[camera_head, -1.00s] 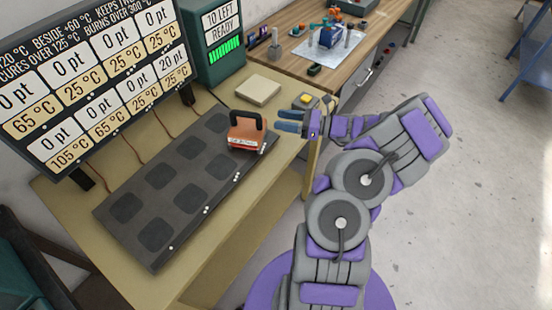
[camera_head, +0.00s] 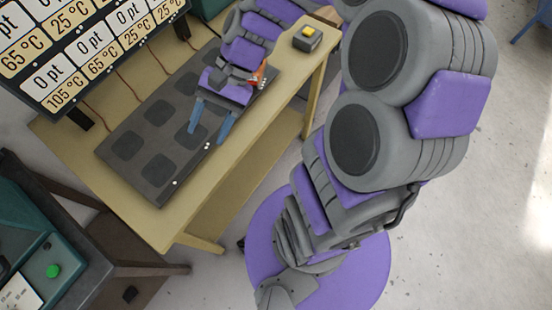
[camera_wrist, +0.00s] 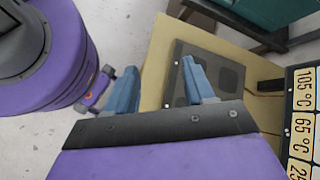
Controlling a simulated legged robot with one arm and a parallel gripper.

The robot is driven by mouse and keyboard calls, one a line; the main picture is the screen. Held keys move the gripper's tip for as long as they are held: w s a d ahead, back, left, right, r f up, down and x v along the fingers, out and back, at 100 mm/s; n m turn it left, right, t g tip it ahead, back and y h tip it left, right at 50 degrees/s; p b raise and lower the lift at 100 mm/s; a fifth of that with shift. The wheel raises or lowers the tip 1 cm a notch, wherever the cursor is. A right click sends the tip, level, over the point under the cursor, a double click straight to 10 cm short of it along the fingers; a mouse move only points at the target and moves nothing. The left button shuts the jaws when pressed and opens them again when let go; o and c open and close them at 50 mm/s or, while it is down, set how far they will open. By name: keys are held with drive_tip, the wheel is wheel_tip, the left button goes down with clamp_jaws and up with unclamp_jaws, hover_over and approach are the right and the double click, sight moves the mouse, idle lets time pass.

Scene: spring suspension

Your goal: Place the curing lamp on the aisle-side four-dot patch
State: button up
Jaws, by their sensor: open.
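The curing lamp is mostly hidden behind my gripper in the head view; only an orange piece of it (camera_head: 259,73) shows, at the far end of the dark patch board (camera_head: 112,148), on its aisle side. My gripper (camera_head: 208,131) is open over the board's aisle-side row, fingers pointing toward the near end, with nothing visible between them. In the wrist view my open gripper (camera_wrist: 160,68) shows both blue fingers apart, with the board (camera_wrist: 185,52) behind the right one. The lamp does not show there. White dots mark the board's aisle edge; the four-dot patch is not clearly readable.
A display panel (camera_head: 65,60) stands behind the board. A dark stand with a teal unit (camera_head: 50,250) is at the lower left. The floor at right is clear.

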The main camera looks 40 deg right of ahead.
drive_tip(key=s+d+n+h, duration=0.3)
drive_tip(key=s+n+h, duration=0.1)
drive_tip(key=s, duration=0.3)
drive_tip(key=s+d+n+t+h, duration=0.1)
drive_tip(key=s+d+n+h, duration=0.2)
drive_tip(key=s, duration=0.4)
drive_tip(key=shift+s+f+n+h, duration=0.3)
drive_tip(key=shift+n+h, duration=0.2)
drive_tip(key=shift+h, duration=0.5)
